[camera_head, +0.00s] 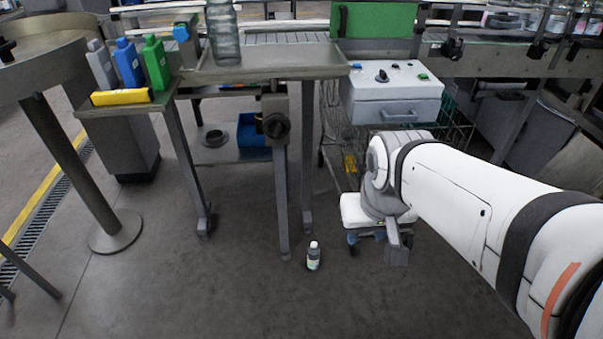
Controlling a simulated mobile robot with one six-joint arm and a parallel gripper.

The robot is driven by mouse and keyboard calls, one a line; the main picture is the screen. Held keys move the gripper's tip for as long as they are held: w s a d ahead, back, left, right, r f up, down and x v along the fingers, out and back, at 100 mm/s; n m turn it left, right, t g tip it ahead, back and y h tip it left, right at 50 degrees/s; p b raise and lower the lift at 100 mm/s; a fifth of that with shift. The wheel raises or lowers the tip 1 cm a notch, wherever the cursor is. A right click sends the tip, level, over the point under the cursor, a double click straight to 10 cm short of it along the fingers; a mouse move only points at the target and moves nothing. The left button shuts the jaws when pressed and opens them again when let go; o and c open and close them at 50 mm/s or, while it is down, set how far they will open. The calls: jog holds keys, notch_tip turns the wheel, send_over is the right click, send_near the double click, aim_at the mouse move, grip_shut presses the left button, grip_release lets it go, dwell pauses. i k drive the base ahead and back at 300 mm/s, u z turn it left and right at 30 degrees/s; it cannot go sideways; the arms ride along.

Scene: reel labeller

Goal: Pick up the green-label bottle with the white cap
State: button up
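A small bottle (313,257) with a white cap stands upright on the grey floor, in front of the labeller's legs. Its label looks pale with some green, but it is too small to read. My gripper (376,244) hangs at the end of my white arm, to the right of the bottle in the picture and apart from it. Its fingers are small and partly hidden by the wrist, so their opening is unclear. I see nothing held in it.
Metal legs (282,180) of the machine stand just behind the bottle. A side shelf (125,106) holds several coloured bottles.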

aim_at(313, 260)
jog(key=i, duration=0.75)
jog(key=z, duration=2.3)
jog(key=k, duration=1.7)
jog(key=u, duration=1.25)
jog(key=i, duration=0.9)
